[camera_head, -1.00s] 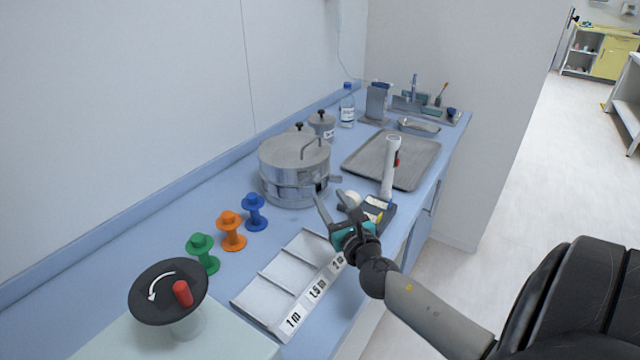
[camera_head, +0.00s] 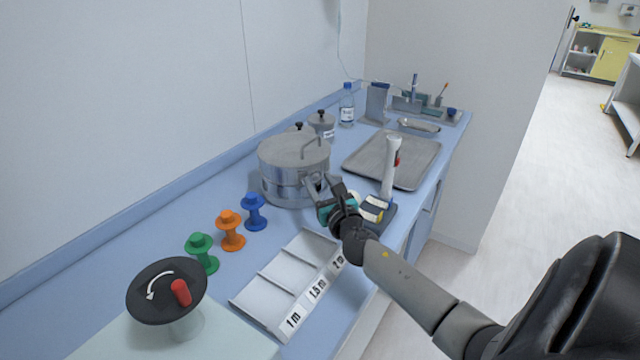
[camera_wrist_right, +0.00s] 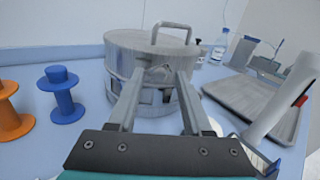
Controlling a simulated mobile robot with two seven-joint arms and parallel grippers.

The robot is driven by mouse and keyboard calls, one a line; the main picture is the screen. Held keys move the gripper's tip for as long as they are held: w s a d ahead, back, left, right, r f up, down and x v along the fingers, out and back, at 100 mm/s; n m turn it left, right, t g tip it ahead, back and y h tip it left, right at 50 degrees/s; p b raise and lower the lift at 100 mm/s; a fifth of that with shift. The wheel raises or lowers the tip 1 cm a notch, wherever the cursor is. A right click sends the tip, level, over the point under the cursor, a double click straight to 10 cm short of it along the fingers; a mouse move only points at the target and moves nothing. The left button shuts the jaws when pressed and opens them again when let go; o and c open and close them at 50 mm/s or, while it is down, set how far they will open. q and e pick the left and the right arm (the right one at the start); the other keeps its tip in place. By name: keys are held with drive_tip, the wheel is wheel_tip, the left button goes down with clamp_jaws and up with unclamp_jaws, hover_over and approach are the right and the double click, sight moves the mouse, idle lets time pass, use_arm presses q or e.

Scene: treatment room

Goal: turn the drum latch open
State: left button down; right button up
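The drum (camera_head: 285,165) is a round steel container with a handled lid, standing on the blue counter. It also fills the middle of the right wrist view (camera_wrist_right: 125,65). My right gripper (camera_head: 320,183) is at the drum's front right side. In the right wrist view my right gripper (camera_wrist_right: 160,75) has its two fingers apart, pointing at the drum wall. A small grey metal part, apparently the latch (camera_wrist_right: 158,72), shows between the fingertips. I cannot tell whether the fingers touch it. My left gripper is not in view.
Blue (camera_head: 254,211), orange (camera_head: 231,231) and green (camera_head: 202,253) spools stand left of the drum. A divided white tray (camera_head: 270,295) lies in front. A metal tray (camera_head: 425,150) and a white upright cylinder (camera_head: 390,165) are to the right. A black disc with red knob (camera_head: 180,292) is nearest.

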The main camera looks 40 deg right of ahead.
clamp_jaws()
idle(0.3)
drive_tip(key=m+b, duration=0.1)
drive_tip(key=m, duration=0.1)
drive_tip(key=f+m+b, duration=0.1)
drive_tip(key=m+b, duration=0.1)
drive_tip(key=shift+s+d+f+m, duration=0.1)
drive_tip(key=shift+d+f+m, duration=0.05)
drive_tip(key=shift+m, duration=0.15)
drive_tip(key=shift+o, duration=0.5)
unclamp_jaws()
drive_tip(key=shift+s, duration=0.1)
